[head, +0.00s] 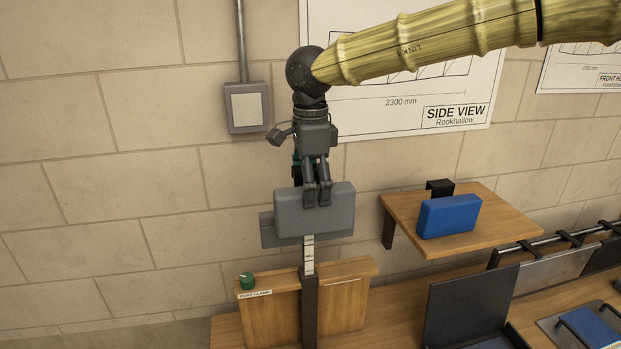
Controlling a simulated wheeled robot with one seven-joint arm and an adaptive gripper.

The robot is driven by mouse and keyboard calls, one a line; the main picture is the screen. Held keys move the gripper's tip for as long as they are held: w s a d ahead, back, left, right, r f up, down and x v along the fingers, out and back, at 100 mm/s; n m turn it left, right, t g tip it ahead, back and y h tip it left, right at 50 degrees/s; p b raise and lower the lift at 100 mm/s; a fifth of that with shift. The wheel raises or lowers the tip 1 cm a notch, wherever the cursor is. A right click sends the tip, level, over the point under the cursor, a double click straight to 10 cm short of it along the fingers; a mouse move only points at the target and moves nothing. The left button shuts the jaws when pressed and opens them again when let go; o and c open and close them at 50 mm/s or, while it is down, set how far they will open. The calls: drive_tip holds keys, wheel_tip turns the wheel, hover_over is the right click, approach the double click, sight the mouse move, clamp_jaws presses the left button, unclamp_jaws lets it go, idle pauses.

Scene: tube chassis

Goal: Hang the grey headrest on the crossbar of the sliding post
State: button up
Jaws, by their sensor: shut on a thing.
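The grey headrest (330,216), a rounded block, is upright in the head view, left of centre. My gripper (318,197) comes down from above and is shut on its top edge. A darker grey flat piece (268,236) shows behind it, to the left and below; I cannot tell what it belongs to. The sliding post (308,256), pale with dark scale marks, rises from a dark upright channel (310,312) to just under the headrest. The crossbar is not clearly visible. I cannot tell whether the headrest touches the post or is in front of it.
A green knob (246,281) labelled post clamp sits on the wooden panel (268,318) left of the post. A blue headrest (448,217) with a black hook stands on a wooden shelf (515,221) at right. Dark panels and a rail stand lower right. A stone wall is behind.

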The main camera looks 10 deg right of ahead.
drive_tip(key=shift+f, duration=4.1)
drive_tip(key=o, duration=1)
drive_tip(key=shift+c, duration=0.2)
drive_tip(key=shift+r, duration=0.1)
wheel_tip(320, 180, up, 12)
drive_tip(key=shift+f, duration=0.25)
drive_tip(key=shift+s, duration=0.1)
